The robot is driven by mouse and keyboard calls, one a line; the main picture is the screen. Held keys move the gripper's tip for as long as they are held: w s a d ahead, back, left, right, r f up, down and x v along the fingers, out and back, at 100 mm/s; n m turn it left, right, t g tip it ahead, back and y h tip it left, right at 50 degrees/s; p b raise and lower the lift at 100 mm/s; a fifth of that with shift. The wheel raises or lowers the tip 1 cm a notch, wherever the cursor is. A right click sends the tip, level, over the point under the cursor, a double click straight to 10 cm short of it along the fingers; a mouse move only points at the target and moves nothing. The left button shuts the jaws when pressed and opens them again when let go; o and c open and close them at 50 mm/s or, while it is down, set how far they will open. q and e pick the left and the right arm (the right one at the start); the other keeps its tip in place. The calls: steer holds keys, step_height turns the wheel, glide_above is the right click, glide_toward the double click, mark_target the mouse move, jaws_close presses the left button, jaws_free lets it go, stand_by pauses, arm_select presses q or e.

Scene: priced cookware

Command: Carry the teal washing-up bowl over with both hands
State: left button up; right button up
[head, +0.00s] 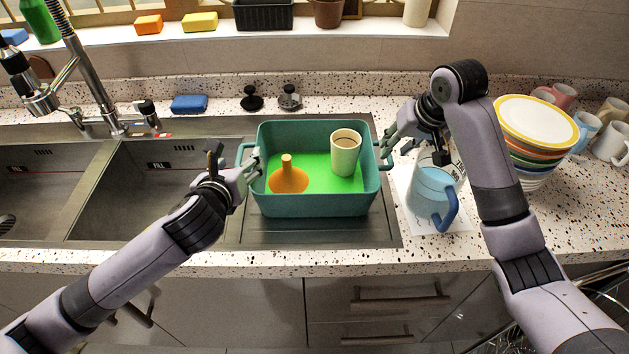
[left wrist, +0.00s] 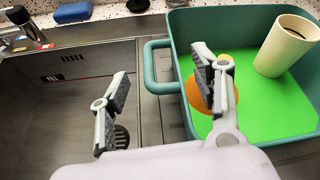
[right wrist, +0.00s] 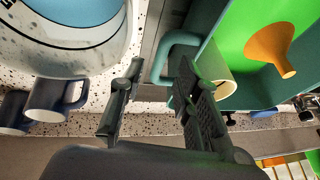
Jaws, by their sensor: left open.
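The teal washing-up bowl (head: 315,206) stands upright on the ridged drainer beside the sink. It holds an orange funnel (head: 287,180) and a cream cup (head: 345,155) on a bright green bottom. My left gripper (head: 250,168) is open at the bowl's left handle (left wrist: 150,68); in the left wrist view the handle shows between its fingers, with one finger over the bowl. My right gripper (head: 393,142) is open at the bowl's right handle (right wrist: 165,58); in the right wrist view its fingers stand apart below the handle. Neither gripper visibly holds it.
A blue jug (head: 432,192) stands close right of the bowl, under my right arm. A stack of bowls (head: 535,120) and several mugs (head: 610,143) stand further right. Sink basins (head: 120,190) and a tap (head: 100,95) lie left. A blue sponge (head: 189,104) lies behind.

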steer(key=v, duration=0.7)
steer(key=shift+r, duration=0.15)
